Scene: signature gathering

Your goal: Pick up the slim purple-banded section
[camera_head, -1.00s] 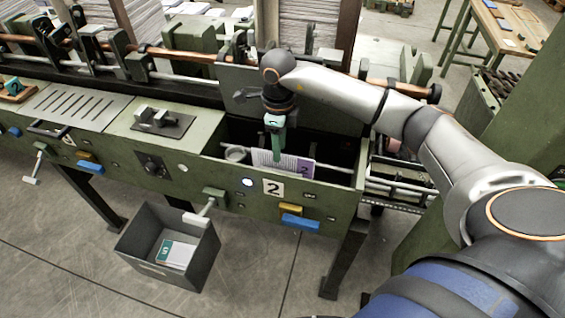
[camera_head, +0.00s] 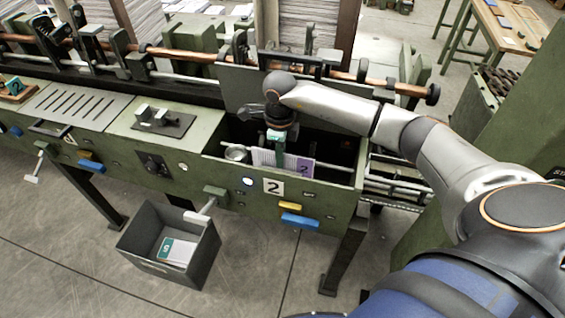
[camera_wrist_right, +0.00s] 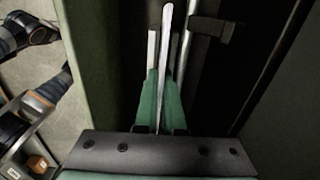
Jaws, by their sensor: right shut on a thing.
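The slim purple-banded section (camera_head: 304,167) stands upright in the open pocket marked 2, white with a purple band bearing a 2 at its right end. My right gripper (camera_head: 280,158) reaches down into the pocket from above and is shut on the section. In the right wrist view the section shows edge-on as a thin white strip (camera_wrist_right: 166,35) between the two green fingers (camera_wrist_right: 160,100). The section's lower part is hidden behind the pocket's front wall. My left gripper is in neither view.
The green pocket front (camera_head: 255,178) carries a white 2 plate (camera_head: 273,187). A grey bin (camera_head: 140,262) on the floor holds a section marked 5 (camera_head: 176,252). A metal rail (camera_wrist_right: 255,85) runs beside the fingers.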

